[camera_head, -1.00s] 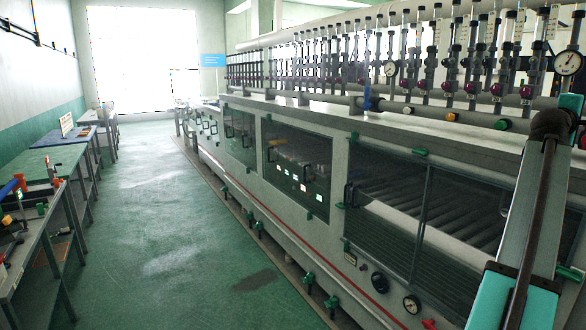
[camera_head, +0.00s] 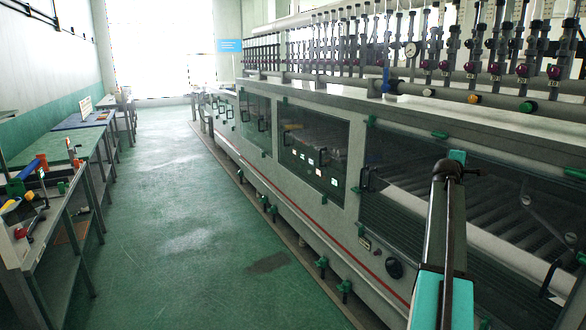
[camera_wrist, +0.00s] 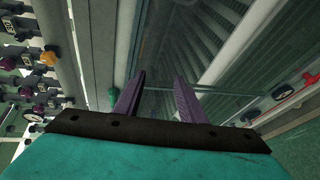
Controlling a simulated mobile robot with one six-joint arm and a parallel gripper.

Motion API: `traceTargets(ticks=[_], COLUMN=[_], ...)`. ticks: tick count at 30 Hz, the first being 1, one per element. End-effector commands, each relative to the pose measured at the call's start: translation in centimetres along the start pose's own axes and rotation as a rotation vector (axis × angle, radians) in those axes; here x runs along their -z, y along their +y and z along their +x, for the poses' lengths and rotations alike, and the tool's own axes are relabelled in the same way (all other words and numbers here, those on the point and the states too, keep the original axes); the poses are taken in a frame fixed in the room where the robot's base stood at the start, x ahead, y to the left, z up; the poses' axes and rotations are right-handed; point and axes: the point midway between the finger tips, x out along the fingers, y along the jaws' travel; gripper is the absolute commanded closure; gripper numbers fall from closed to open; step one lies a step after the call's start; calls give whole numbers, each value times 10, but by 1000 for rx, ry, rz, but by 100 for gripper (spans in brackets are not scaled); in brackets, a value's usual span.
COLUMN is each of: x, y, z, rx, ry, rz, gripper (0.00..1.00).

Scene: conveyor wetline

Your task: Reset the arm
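My arm rises from the bottom right in the head view, in front of the long wet-line machine (camera_head: 335,200). My gripper's fingers do not show clearly in the head view. In the wrist view my gripper (camera_wrist: 158,85) has two purple fingers standing apart with nothing between them, so it is open and empty. Beyond the fingers, the wrist view shows the machine's dark window (camera_wrist: 185,40) with rows of rollers behind it.
A row of flow meters and valves runs along the machine's top, with a round gauge (camera_head: 410,49). Benches with tools (camera_head: 40,215) line the left wall. The green floor aisle (camera_head: 180,215) between them is clear.

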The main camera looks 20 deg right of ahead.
Motion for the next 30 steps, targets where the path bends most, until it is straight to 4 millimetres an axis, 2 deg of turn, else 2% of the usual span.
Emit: traceTargets(ticks=[1, 3, 14, 21, 30], x=[21, 44, 159, 223, 287], y=[-23, -48, -187, -285, -412], z=[1, 2, -14, -40, -89], rx=[20, 45, 180, 280, 418], ry=[20, 43, 156, 219, 284], rz=[-9, -19, -72, -99, -130], gripper=[63, 63, 63, 63, 63])
